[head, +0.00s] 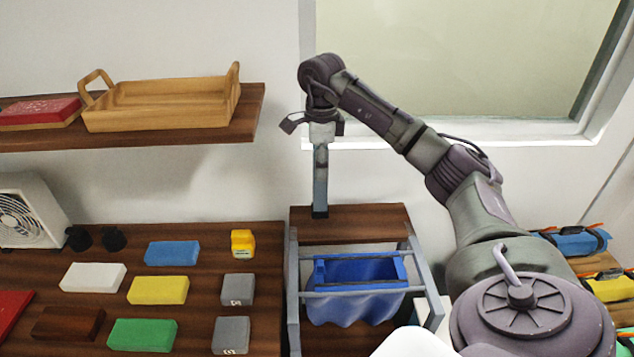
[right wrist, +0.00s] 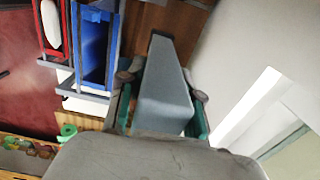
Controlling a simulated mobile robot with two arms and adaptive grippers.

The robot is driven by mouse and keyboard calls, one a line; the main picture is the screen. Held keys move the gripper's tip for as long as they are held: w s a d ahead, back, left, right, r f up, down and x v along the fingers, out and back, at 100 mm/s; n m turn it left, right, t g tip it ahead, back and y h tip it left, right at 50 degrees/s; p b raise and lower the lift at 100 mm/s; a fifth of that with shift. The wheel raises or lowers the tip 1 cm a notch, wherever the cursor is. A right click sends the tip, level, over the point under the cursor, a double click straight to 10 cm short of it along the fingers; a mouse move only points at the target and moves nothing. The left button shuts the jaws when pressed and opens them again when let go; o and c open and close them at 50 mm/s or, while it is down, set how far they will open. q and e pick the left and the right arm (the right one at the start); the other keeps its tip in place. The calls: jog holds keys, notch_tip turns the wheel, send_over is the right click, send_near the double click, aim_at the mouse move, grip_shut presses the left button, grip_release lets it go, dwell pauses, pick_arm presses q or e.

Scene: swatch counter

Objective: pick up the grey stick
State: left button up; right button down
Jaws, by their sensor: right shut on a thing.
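The grey stick (head: 320,180) hangs upright below my right gripper (head: 322,133) in the head view, above or at the back of the dark wooden board (head: 370,222). I cannot tell whether its lower end touches the board. In the right wrist view the stick (right wrist: 162,85) runs away from the camera between the two fingers of my right gripper (right wrist: 162,88). The gripper is shut on its upper part, and the palm side hides the near end. My left gripper is not in view.
A blue bin (head: 353,290) hangs in a grey frame below the board. The counter (head: 90,265) at left holds several coloured blocks, two small grey blocks and a yellow item (head: 243,242). A wooden tray (head: 160,117) stands on the wall shelf. A window is behind my right arm.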

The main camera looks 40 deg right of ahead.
jog(key=s+d+r, duration=0.6)
jog(key=s+d, duration=0.1)
jog(key=s, duration=0.1)
jog(key=shift+s+b, duration=0.25)
jog(key=shift+b, duration=0.15)
jog(key=shift+r, duration=0.1)
